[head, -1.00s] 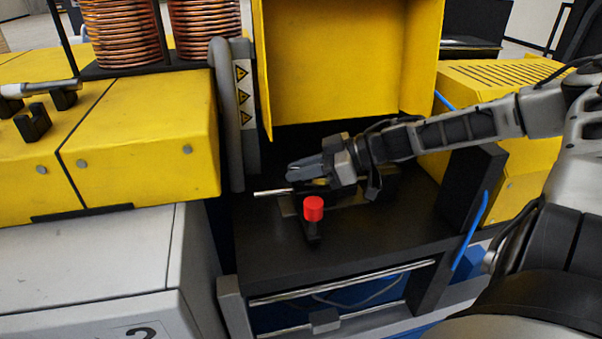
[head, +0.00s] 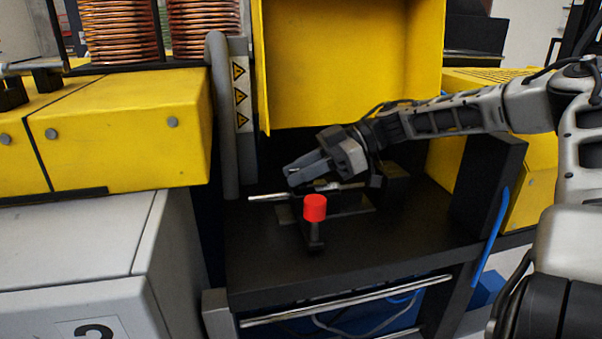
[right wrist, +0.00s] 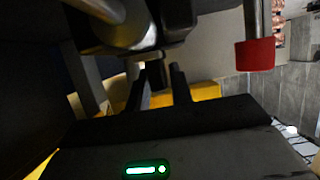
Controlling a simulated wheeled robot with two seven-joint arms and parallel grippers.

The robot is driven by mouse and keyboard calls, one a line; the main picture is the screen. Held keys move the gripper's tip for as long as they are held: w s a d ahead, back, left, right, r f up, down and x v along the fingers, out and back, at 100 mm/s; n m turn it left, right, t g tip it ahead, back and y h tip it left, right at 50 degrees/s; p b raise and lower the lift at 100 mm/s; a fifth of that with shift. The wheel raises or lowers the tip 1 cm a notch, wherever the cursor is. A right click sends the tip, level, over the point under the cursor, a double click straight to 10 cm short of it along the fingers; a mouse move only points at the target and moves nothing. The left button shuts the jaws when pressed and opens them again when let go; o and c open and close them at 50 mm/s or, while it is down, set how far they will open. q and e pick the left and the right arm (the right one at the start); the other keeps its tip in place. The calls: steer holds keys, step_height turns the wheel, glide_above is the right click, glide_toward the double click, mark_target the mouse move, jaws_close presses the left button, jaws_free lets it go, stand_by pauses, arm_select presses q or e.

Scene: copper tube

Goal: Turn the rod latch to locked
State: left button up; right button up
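The rod latch is a thin silver rod (head: 268,198) lying sideways in a dark mount on the black shelf. A red cylindrical knob (head: 315,207) stands in front of it, on a dark arm pointing toward me. In the right wrist view, the red knob (right wrist: 256,55) hangs at the upper right and a metal rod end (right wrist: 105,10) shows at the upper left. My right gripper (head: 292,177) is just above and behind the rod, fingers pointing down-left. In the right wrist view its two dark fingers (right wrist: 160,75) stand apart, with no held thing visible. My left gripper is out of view.
A yellow panel (head: 350,65) hangs above the shelf. A grey post with warning labels (head: 240,95) and yellow boxes (head: 130,130) stand left. A black upright plate (head: 488,185) with a blue strip bounds the right. The front of the black shelf (head: 370,250) is clear.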

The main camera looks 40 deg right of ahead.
steer(key=shift+o, duration=0.9)
steer(key=shift+r, duration=0.25)
step_height(320, 180, up, 3)
steer(key=shift+f, duration=0.1)
steer(key=s+a+r, duration=0.9)
steer(key=s, duration=0.1)
steer(key=shift+s+r+p, duration=0.35)
steer(key=shift+p, duration=0.05)
steer(key=shift+s, duration=0.1)
